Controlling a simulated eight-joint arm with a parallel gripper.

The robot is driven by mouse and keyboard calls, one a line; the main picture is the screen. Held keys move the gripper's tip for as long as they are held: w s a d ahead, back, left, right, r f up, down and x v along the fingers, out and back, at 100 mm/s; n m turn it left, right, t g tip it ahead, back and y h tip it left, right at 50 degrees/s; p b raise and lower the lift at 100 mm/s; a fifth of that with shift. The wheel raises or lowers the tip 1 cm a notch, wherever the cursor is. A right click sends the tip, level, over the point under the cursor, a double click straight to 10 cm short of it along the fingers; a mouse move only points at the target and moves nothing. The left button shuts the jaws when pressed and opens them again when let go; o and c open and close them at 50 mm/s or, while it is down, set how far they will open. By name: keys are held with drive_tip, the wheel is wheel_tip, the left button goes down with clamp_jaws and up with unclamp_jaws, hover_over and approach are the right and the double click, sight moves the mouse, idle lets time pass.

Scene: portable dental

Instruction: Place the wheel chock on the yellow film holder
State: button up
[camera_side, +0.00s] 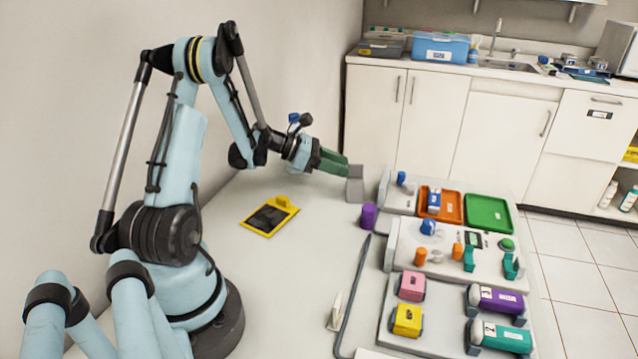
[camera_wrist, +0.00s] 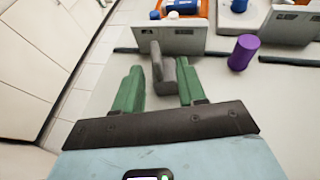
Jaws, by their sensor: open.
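The grey wheel chock (camera_side: 355,187) stands on the table at the tip of my gripper (camera_side: 343,164). In the wrist view the chock (camera_wrist: 157,62) shows as a grey block between and slightly beyond the green fingers of my gripper (camera_wrist: 159,72). The fingers are apart, and I cannot tell whether either touches the chock. The yellow film holder (camera_side: 289,208) lies flat on the table, left of and nearer than the chock in the side view. It has a dark panel and a raised yellow tab at its far edge. It is not visible in the wrist view.
A purple cylinder (camera_side: 368,216) stands near the chock, also in the wrist view (camera_wrist: 243,52). Grey trays (camera_side: 398,197) with coloured parts lie to the right. A dark cable (camera_side: 358,285) runs along their side. The table around the film holder is clear.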

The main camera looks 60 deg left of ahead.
drive_tip(key=v, duration=0.6)
drive_tip(key=w+d+r+m+g+y, duration=0.1)
drive_tip(key=d+r+m+g, duration=0.15)
drive_tip(key=d+m, duration=0.45)
drive_tip(key=w+d+r+m+g+y, duration=0.1)
drive_tip(key=d+r+m+g, duration=0.15)
drive_tip(key=d+m, duration=0.5)
drive_tip(key=s+d+r+m+y, duration=0.1)
drive_tip(key=s+d+m+y, duration=0.3)
drive_tip(key=s+d+m, duration=0.3)
drive_tip(key=d+m, duration=0.4)
drive_tip(key=m, duration=0.4)
drive_tip(key=o, duration=0.4)
drive_tip(key=shift+s+d+r+m, duration=0.15)
drive_tip(key=shift+s+d+m, duration=0.1)
drive_tip(key=shift+m, duration=0.2)
drive_tip(key=shift+o, duration=1.4)
